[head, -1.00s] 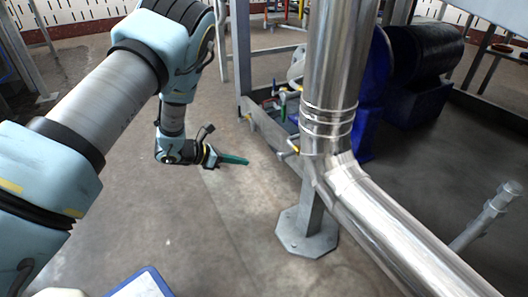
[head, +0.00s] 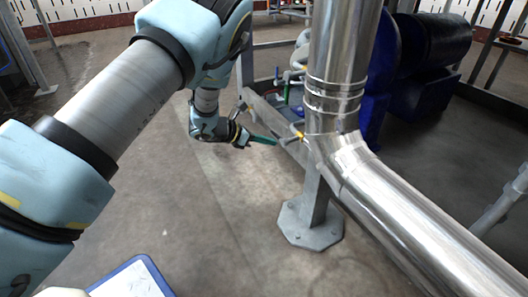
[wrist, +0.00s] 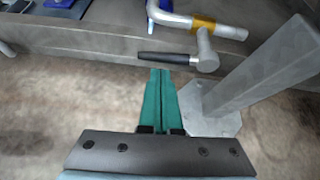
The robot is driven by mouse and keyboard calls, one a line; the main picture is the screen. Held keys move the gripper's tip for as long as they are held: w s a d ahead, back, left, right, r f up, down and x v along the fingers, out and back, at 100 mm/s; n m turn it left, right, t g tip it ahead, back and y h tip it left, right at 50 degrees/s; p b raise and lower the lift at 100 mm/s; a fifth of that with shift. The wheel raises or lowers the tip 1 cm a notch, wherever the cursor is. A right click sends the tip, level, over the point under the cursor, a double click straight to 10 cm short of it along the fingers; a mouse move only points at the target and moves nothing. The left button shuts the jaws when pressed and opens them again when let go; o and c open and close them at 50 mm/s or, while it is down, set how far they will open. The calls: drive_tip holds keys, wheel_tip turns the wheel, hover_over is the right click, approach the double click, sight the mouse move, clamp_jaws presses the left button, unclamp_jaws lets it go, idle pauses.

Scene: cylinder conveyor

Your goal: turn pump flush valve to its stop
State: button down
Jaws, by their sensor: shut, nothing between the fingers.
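The flush valve has a black lever handle (wrist: 165,58) on a grey elbow, with a brass-yellow collar (wrist: 203,22) on a bent pipe. In the head view the yellow collar (head: 300,134) shows just left of the large steel pipe, with the handle small and hard to make out. My gripper (wrist: 160,72) has two green fingers pressed together with nothing between them. The tips lie just below the handle in the wrist view; I cannot tell whether they touch it. The gripper also shows in the head view (head: 274,141), left of the valve.
A thick steel pipe (head: 335,60) stands right of the gripper and bends towards the lower right. A grey post with a floor plate (head: 310,228) stands beneath it. A grey frame beam (wrist: 90,40) runs behind the handle.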

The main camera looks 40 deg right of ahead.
drive_tip(key=shift+r, duration=0.25)
drive_tip(key=shift+d+r+p, duration=0.15)
drive_tip(key=shift+r+p, duration=0.55)
drive_tip(key=shift+r, duration=0.05)
